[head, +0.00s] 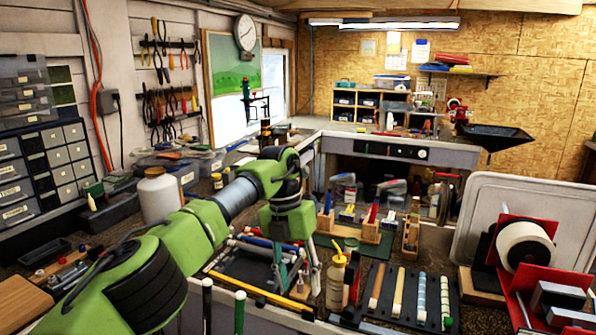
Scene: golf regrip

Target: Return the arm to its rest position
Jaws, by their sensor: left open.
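My left arm (205,222) is green and comes in from the lower left. It reaches over the workbench and bends down at the wrist. My left gripper (298,284) points down with its fingers apart and looks empty. It hangs over the right side of a dark tray (240,268) with blue and dark rods, close to a yellow bar (262,294). The gripper and forearm hide part of the tray and bench. My right gripper is out of view.
A yellow-topped bottle (336,280) stands just right of the gripper. Several grips lie in a black rack (408,296) further right. A red tape dispenser (522,262) is at the right edge. A white container (159,196) stands behind the forearm. Upright capped shafts (239,310) rise at the front.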

